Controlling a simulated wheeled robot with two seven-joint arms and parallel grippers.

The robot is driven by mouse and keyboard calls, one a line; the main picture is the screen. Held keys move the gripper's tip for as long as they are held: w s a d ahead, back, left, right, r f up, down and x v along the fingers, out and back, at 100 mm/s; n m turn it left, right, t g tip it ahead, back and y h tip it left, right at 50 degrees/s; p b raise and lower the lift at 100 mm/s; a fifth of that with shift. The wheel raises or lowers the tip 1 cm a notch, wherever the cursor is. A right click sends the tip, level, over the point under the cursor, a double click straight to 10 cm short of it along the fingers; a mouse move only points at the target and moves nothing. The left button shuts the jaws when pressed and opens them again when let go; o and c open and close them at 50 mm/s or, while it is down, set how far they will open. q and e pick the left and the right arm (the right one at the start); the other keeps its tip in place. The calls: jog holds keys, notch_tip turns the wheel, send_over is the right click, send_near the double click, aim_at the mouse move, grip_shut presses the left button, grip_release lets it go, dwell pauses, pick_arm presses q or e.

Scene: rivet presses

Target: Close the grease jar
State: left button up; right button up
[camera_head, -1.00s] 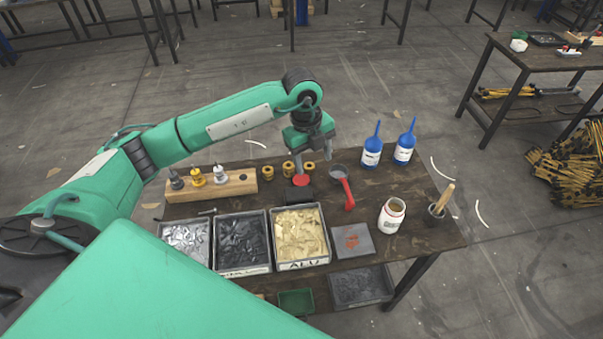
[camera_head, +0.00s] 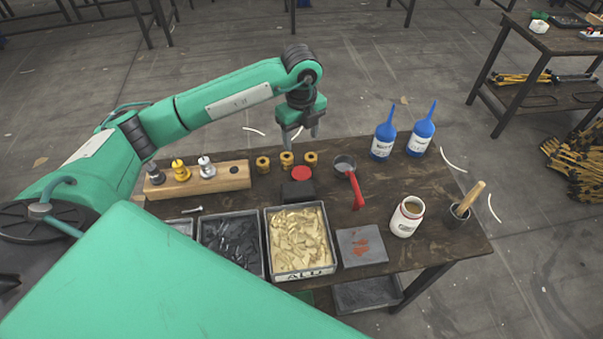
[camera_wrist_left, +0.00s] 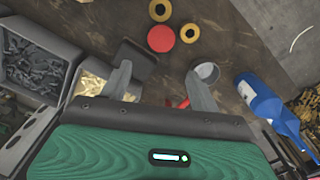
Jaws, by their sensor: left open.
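The grease jar (camera_head: 407,217) is a white jar with a label, standing upright and open-topped at the right of the workbench. A round red disc that looks like its lid (camera_head: 301,173) lies left of it, close to a black block (camera_head: 298,191); the disc also shows in the left wrist view (camera_wrist_left: 162,38). My left gripper (camera_head: 300,133) is above the back of the bench, open and empty. In the left wrist view its fingers (camera_wrist_left: 157,80) are spread, with the disc beyond them. My right gripper is not in view.
Brass rings (camera_head: 287,159) lie behind the disc. A red-handled scoop (camera_head: 356,190) lies between disc and jar. Blue bottles (camera_head: 383,142) stand at the back right, and a pot with a wooden handle (camera_head: 459,212) is right of the jar. Part trays (camera_head: 298,272) line the front.

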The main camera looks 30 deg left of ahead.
pick_arm(q)
jog(key=p, duration=0.1)
send_over(302, 174)
notch_tip(302, 174, down, 8)
jog(key=shift+a+r, duration=0.1)
jog(key=shift+r, duration=0.1)
jog(key=shift+f, duration=0.6)
notch_tip(302, 174, down, 5)
jog(key=shift+f+p, duration=0.1)
jog(key=shift+p, duration=1.15)
jog(key=c, duration=0.7)
